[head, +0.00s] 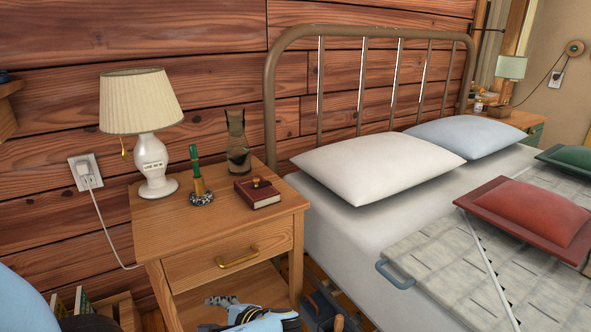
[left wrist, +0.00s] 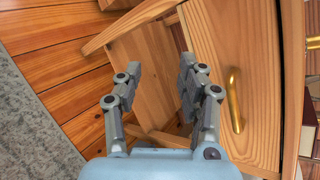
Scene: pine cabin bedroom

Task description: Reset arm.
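My left gripper (head: 222,301) is at the bottom of the head view, in front of the nightstand's lower open shelf and below its drawer. In the left wrist view the left gripper (left wrist: 160,66) has its two grey fingers spread apart, with nothing between them. The nightstand's wood shows behind the fingers, and the brass drawer handle (left wrist: 234,100) is to their right. The same handle (head: 237,257) shows above the gripper in the head view. My right gripper is in neither view.
The nightstand (head: 150,225) holds a white lamp (head: 152,165), a green candle-like item (head: 194,160), a glass carafe (head: 238,150) and a red book (head: 257,196). The bed (head: 345,235) is at right, with a red tray cushion (head: 530,212). A dark box (head: 322,308) stands between them.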

